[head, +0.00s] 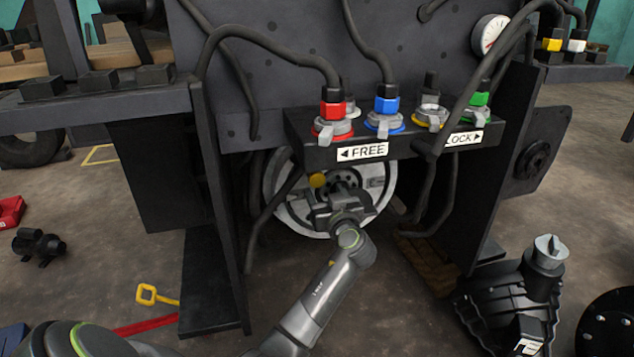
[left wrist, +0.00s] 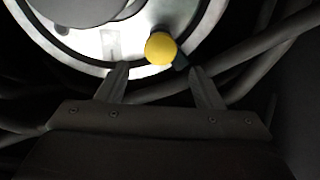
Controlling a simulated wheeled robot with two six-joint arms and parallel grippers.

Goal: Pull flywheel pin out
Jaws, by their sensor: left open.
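The flywheel (head: 280,190) is a pale metal disc under the FREE/LOCK block; part of it also shows in the left wrist view (left wrist: 92,50). The flywheel pin has a round yellow knob (head: 317,180), at the upper left of my left gripper in the head view. In the left wrist view the yellow knob (left wrist: 160,48) lies just beyond the gap between the fingertips. My left gripper (head: 335,196) is open and empty in front of the flywheel; its two fingers (left wrist: 157,72) are apart. The pin's shaft is mostly hidden. My right gripper is not in view.
The block with FREE (head: 362,152) and LOCK labels and coloured hose fittings overhangs the flywheel. Dark hoses (head: 262,222) hang left of it and cross behind the fingers in the wrist view. A yellow-handled tool (head: 147,294) and a dark machine part (head: 515,300) lie on the floor.

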